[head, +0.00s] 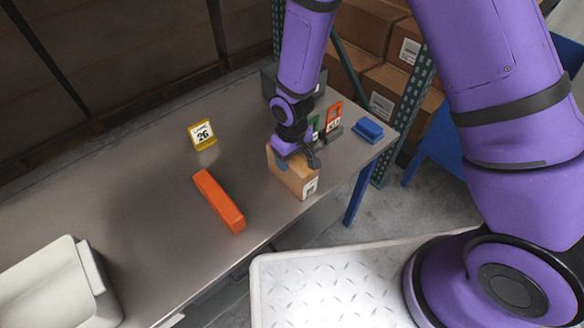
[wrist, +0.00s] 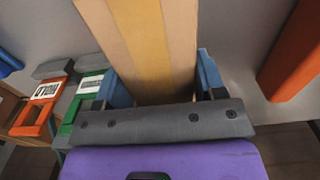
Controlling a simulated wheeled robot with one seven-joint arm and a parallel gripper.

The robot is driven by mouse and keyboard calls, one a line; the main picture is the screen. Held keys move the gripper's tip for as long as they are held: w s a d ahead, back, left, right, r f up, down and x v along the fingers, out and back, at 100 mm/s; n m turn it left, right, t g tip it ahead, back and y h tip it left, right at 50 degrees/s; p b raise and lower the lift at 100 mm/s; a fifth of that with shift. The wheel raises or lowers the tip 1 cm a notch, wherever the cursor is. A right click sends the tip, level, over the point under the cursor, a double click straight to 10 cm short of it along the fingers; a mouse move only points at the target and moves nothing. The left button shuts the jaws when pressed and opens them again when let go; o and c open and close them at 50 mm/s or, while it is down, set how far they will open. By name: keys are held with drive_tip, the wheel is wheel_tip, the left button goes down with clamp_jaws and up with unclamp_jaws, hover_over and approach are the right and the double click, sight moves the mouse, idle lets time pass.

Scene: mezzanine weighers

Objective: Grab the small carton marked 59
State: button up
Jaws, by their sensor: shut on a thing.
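A small brown carton (head: 296,177) with a strip of lighter tape on top and a white label on its side is at the front edge of the table, right of centre in the head view. I cannot read the label's number. My gripper (head: 296,160) is above it with the fingers down on either side. In the wrist view the carton (wrist: 150,45) fills the space between the blue fingertips of my gripper (wrist: 155,85), which is shut on it. I cannot tell whether it touches the table.
An orange bar (head: 219,201) lies left of the carton. A yellow stand marked 26 (head: 202,134) is behind it. Green (head: 315,127) and orange (head: 334,117) tag stands and a blue block (head: 368,130) are at right. A pale bin (head: 50,285) is at front left.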

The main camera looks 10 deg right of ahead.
drive_tip(key=shift+c, duration=0.5)
drive_tip(key=shift+r, duration=0.15)
